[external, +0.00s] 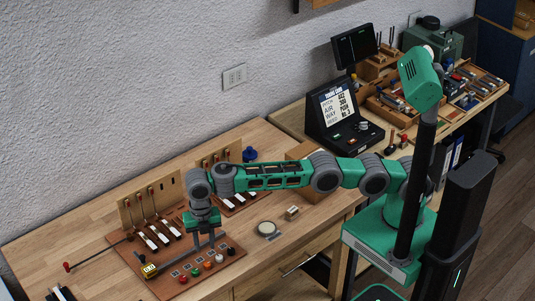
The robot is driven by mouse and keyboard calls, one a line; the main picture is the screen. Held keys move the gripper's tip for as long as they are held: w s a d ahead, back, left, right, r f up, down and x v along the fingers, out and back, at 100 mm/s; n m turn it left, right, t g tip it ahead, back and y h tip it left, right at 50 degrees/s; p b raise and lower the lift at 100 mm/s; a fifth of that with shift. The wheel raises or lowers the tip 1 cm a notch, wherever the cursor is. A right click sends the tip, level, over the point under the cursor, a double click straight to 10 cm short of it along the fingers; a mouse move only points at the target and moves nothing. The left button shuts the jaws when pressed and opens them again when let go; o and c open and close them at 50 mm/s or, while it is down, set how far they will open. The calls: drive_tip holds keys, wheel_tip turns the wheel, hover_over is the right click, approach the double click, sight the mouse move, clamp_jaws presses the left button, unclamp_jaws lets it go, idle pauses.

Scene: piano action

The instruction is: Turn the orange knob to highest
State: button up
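A brown wooden panel (172,288) lies on the workbench at lower left, with a row of small coloured knobs along its front edge. One of them, an orange-red knob (208,265), stands in the middle of the row. It is too small to tell its turned position. My gripper (204,243) points down over the panel, behind and above the row, and looks apart from the knobs. Its fingers are small and dark, so I cannot tell if they are open or shut. Nothing held shows.
A yellow and black piece (149,270) sits at the panel's left. Upright wooden boards with hammer-like parts (150,207) stand behind my gripper. A small round dish (267,228) lies to the right. A black console with a screen (340,105) stands farther back. The bench's front strip is mostly clear.

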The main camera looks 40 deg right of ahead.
sight(207, 263)
drive_tip(key=shift+s+a+f, duration=0.2)
drive_tip(key=shift+s+f, duration=0.1)
drive_tip(key=shift+f, duration=0.1)
wheel_tip(207, 263, down, 8)
drive_tip(key=shift+w+d+r+p, duration=0.1)
drive_tip(key=shift+r+p, duration=0.15)
drive_tip(key=shift+p, duration=0.25)
clamp_jaws()
